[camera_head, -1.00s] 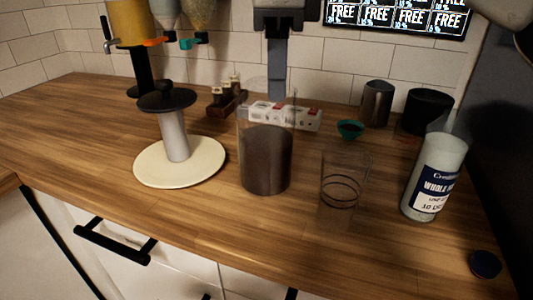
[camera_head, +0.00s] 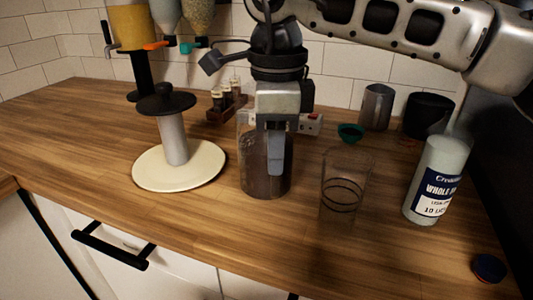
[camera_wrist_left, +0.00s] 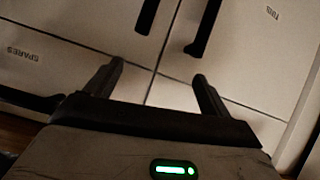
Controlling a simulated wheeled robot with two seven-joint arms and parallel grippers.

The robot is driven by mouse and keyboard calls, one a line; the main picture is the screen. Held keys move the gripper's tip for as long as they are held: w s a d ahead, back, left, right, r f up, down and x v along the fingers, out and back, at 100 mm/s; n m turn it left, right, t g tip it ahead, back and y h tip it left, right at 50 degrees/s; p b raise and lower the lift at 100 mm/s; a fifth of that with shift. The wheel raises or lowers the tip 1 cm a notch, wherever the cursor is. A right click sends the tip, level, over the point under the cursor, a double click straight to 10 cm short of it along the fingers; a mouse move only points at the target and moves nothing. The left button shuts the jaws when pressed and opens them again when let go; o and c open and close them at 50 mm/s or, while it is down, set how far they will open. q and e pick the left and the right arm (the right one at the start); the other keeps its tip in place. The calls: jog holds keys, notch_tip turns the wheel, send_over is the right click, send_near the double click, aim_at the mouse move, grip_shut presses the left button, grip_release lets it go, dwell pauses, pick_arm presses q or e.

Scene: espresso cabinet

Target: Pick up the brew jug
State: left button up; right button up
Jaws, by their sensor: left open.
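The brew jug, which I take to be the clear container with dark contents (camera_head: 252,175), stands upright on the wooden counter in the head view. My right gripper (camera_head: 275,155) points down at it from above, its grey finger overlapping the jug's upper and middle part. The gripper is seen edge-on, so I cannot tell its opening or whether it touches the jug. The gripper hides part of the jug's rim. My left gripper (camera_wrist_left: 158,82) is open and empty in the left wrist view, in front of pale cabinet fronts.
A clear empty glass (camera_head: 345,185) stands close right of the jug, and a labelled milk bottle (camera_head: 436,180) farther right. A round cream base (camera_head: 180,168) with a post and black top is left. The counter's front (camera_head: 285,235) is clear.

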grip_shut()
jog(key=shift+r, duration=0.1)
jog(key=shift+r, duration=0.1)
